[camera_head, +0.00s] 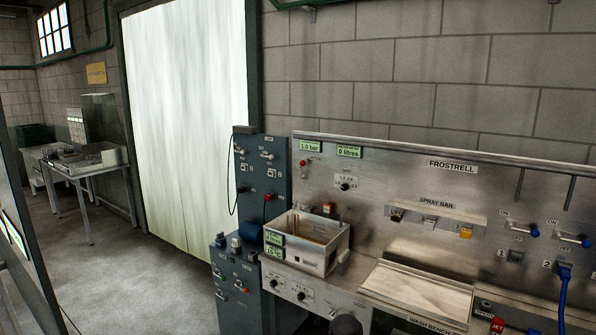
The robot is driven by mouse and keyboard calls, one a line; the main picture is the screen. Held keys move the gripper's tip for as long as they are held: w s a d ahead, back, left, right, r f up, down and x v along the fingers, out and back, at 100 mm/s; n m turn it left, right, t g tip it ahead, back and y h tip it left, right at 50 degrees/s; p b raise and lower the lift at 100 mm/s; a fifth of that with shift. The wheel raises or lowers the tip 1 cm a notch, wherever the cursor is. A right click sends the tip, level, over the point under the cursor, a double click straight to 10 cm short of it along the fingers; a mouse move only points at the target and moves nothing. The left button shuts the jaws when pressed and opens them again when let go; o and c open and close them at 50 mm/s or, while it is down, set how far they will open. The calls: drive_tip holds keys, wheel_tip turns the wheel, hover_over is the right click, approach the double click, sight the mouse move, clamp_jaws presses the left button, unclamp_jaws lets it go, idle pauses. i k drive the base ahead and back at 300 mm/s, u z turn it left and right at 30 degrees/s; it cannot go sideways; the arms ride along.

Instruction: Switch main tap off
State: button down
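The FROSTRELL wash bench (395,185) stands against the block wall, with a metal back panel. Two blue-handled levers (533,231), each with an ON label above, are at the right end; the second lever (574,239) is at the far right. No label that I can read marks any of these as the main tap. My gripper is not clearly in view; a dark rounded shape at the bottom edge is cut off and unclear.
A blue hose (563,283) hangs at right. A strip curtain (185,120) and open floor (120,270) lie left.

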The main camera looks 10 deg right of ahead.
sight(303, 163)
drive_tip(key=z, duration=0.05)
drive_tip(key=i, duration=0.95)
drive_tip(key=u, duration=0.1)
drive_tip(key=k, duration=0.7)
drive_tip(key=u, duration=0.4)
drive_tip(key=i, duration=1.1)
drive_tip(key=u, duration=0.05)
